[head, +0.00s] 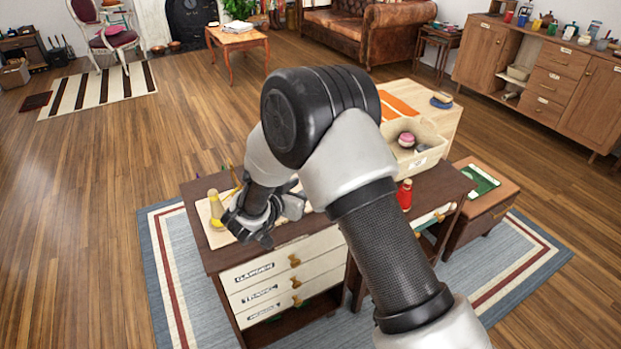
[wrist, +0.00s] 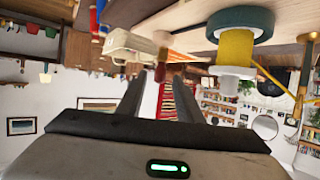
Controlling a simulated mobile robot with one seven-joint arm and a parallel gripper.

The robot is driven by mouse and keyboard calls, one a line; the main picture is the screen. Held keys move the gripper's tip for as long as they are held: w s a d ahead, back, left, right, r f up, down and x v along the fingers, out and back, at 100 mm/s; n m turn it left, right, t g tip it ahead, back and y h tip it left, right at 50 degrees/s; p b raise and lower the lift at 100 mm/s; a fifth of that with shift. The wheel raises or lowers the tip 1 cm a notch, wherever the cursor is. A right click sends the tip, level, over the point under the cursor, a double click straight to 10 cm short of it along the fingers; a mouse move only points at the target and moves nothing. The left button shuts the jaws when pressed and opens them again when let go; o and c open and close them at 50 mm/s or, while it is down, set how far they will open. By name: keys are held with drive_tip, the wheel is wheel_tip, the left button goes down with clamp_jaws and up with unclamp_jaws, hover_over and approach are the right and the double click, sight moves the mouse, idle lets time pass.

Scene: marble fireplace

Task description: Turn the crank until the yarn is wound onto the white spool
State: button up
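In the wrist view, which looks upside down, a spool wound with yellow yarn (wrist: 236,48) sits against a round green disc (wrist: 239,22), with a white spool part (wrist: 231,72) at its other end. A yellow strand runs from it toward a brass-coloured post (wrist: 301,88). I cannot make out the crank for certain. In the head view my gripper (head: 252,226) is low over the desk's left end, beside a yellow yarn cone (head: 215,204), and hides part of the setup.
The dark desk (head: 330,222) has labelled drawers (head: 285,272). A red bottle-like object (head: 404,194) stands right of my arm, and a pale box (head: 432,146) holding a pink item is behind it. Open floor lies left.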

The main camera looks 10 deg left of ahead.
drive_tip(key=v, duration=0.6)
drive_tip(key=shift+p, duration=0.35)
